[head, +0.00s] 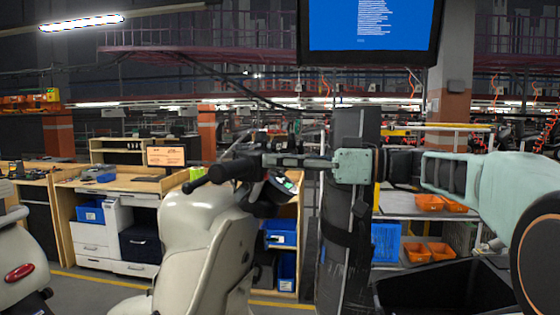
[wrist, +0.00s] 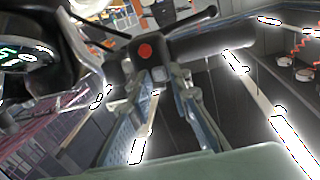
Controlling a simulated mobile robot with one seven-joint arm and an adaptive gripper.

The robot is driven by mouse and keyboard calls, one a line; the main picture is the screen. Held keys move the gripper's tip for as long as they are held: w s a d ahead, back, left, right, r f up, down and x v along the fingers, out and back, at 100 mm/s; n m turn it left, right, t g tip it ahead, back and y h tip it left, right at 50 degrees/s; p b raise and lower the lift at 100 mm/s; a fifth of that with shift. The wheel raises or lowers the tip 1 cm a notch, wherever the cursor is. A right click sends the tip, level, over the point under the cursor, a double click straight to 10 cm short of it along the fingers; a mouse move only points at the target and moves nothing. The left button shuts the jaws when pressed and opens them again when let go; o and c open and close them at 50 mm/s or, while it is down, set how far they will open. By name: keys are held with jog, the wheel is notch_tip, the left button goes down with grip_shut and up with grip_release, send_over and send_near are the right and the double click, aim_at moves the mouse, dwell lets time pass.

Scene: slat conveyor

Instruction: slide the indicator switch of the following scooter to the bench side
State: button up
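A cream scooter (head: 190,235) stands in the middle of the head view, its dark handlebar (head: 230,169) towards my arm. My gripper (head: 270,160) reaches in from the right and is at the handlebar. In the wrist view, a black switch housing with a red button (wrist: 145,51) sits beside the thick dark grip (wrist: 210,41). My two fingers (wrist: 158,80) point at this housing, apart from each other, with a small grey piece between their tips. I cannot tell whether they touch it, or whether it is the indicator switch. A lit display (wrist: 22,52) shows at the left.
Part of another scooter with a red tail light (head: 19,272) stands at the far left. Wooden workbenches (head: 125,183) with drawers and blue bins are behind. A dark upright post (head: 345,240) stands close to my forearm. A black crate (head: 440,290) and orange bins (head: 430,202) are at right.

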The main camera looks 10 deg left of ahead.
grip_shut()
jog(key=shift+w+d+b, duration=0.15)
jog(key=shift+w+b, duration=0.4)
jog(key=shift+w, duration=0.45)
grip_release()
jog(key=o, duration=0.4)
jog(key=shift+w, duration=0.15)
